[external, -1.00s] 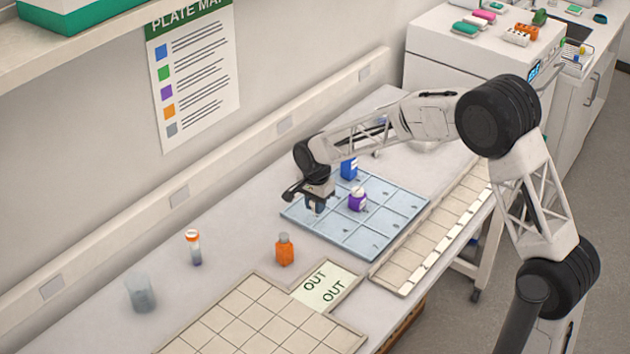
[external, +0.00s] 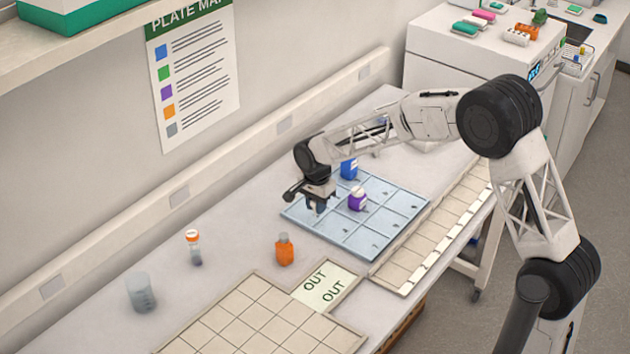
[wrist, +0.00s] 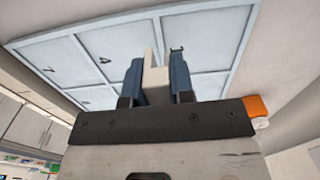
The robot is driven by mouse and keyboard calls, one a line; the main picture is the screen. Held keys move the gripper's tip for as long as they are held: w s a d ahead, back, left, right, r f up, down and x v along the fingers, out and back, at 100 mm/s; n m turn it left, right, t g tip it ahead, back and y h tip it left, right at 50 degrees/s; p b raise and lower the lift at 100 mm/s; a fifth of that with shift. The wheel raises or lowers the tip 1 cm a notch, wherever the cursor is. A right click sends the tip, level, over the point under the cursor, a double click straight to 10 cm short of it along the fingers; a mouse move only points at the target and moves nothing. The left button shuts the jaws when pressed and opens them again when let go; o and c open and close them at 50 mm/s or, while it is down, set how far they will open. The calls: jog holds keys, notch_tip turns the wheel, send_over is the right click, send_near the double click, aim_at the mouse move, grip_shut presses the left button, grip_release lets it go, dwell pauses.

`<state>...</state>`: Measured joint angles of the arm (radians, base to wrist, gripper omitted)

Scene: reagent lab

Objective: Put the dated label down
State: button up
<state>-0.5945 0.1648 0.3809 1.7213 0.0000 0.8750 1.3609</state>
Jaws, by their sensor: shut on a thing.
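My gripper (external: 317,210) is low over the near-left part of the blue gridded tray (external: 365,243). In the wrist view, my gripper (wrist: 158,75) is shut on a thin off-white piece, apparently the dated label (wrist: 153,78); no date is readable on it. The label is too small to make out in the external view. Whether it touches the tray is unclear. The tray (wrist: 110,55) fills the top of the wrist view, with dark marks in some cells.
An orange bottle (external: 284,250), an orange-capped vial (external: 194,247) and a beaker (external: 141,292) stand left. An OUT card (external: 324,288) lies in front.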

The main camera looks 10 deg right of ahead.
notch_tip(320, 180, up, 10)
jog(key=shift+f, duration=0.1)
jog(key=w+d+m, duration=0.3)
jog(key=w+d, duration=0.4)
jog(key=d, duration=0.8)
jog(key=w+d+m, duration=0.3)
jog(key=w+d, duration=0.4)
jog(key=d, duration=0.8)
jog(key=w+d+m, duration=0.3)
jog(key=w+d, duration=0.5)
jog(key=d, duration=0.8)
jog(key=f, duration=0.5)
jog(key=shift+s+a+f, duration=0.1)
jog(key=shift+s+a, duration=0.05)
jog(key=shift+a, duration=0.1)
jog(key=shift+w+d+f, duration=0.1)
jog(key=shift+w+f, duration=0.15)
jog(key=shift+w, duration=2.4)
jog(key=shift+w+f, duration=0.3)
jog(key=shift+w, duration=2.4)
jog(key=shift+w+d+f, duration=0.1)
jog(key=shift+w+f, duration=0.15)
jog(key=shift+w, duration=2.4)
jog(key=shift+a, duration=0.1)
